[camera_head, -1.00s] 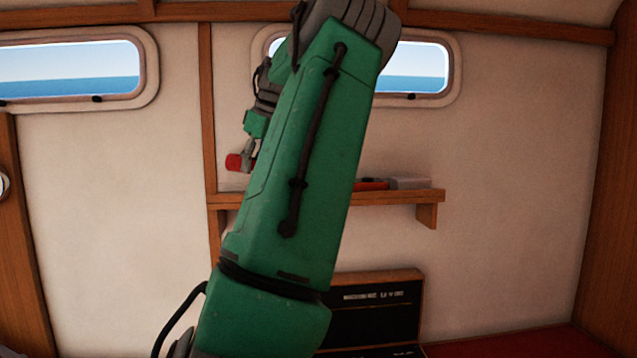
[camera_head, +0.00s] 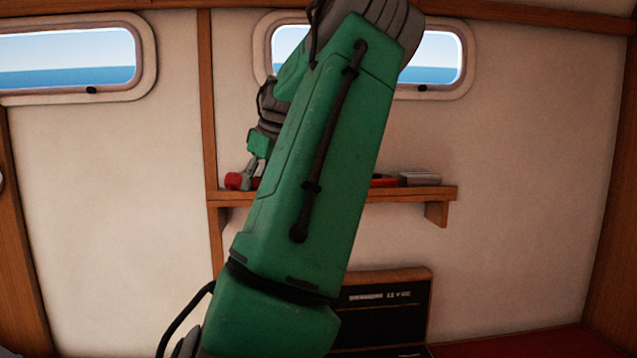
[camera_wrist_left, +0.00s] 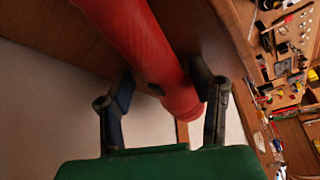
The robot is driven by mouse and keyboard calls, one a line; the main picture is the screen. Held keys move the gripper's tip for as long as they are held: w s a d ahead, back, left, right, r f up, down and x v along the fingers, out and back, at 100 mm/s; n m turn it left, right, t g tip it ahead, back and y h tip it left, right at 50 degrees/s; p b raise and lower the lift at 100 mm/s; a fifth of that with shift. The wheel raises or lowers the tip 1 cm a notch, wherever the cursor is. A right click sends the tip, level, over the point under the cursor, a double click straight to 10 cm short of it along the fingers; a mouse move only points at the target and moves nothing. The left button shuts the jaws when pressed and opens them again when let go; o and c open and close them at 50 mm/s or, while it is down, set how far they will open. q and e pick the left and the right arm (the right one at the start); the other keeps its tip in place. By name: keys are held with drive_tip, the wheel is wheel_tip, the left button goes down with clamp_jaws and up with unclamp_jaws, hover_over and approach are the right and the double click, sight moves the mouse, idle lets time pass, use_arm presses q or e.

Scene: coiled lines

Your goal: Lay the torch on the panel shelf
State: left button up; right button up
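The red torch (camera_head: 233,181) shows its end at the left end of the wooden panel shelf (camera_head: 410,194) in the head view. It looks level with the shelf top; I cannot tell if it touches. My left gripper (camera_head: 250,172) is at the torch, partly hidden behind my green forearm. My right gripper is not in view.
A red item (camera_head: 383,181) and a grey box (camera_head: 420,179) lie on the shelf's right part. A dark panel (camera_head: 385,310) stands below. Two windows are above. A board with many small items (camera_wrist_left: 290,60) fills the right of the wrist view.

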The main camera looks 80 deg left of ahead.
use_arm(q)
drive_tip(key=shift+s+d+r, duration=0.2)
drive_tip(key=shift+d, duration=0.3)
drive_tip(key=v, duration=1)
drive_tip(key=shift+w+a+r, duration=0.1)
drive_tip(key=shift+w+r, duration=0.1)
drive_tip(key=shift+r, duration=0.15)
drive_tip(key=shift+w+d+r, duration=0.15)
drive_tip(key=shift+d+r, duration=0.15)
drive_tip(key=shift+r, duration=0.2)
drive_tip(key=shift+a+f, duration=0.1)
drive_tip(key=shift+a, duration=0.1)
